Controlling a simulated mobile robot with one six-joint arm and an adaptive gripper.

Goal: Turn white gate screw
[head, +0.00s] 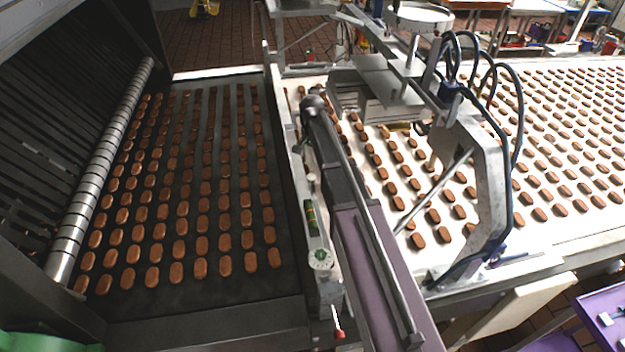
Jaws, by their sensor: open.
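A small white round dial-like knob (320,259), which looks like the white gate screw, sits on the metal side rail between the two belts, a little below the picture's middle. It has dark marks on its face, too small to read. A narrow green and dark indicator strip (311,217) is just above it on the same rail. The knob's face is in plain sight and nothing touches it. My gripper does not show in the head view.
A dark belt (200,300) with rows of brown biscuits lies left, beside a ridged metal roller (95,180). A white belt (470,250) with biscuits lies right. A long purple beam (375,270) stands close right of the knob. A red-tipped lever (339,334) is below it.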

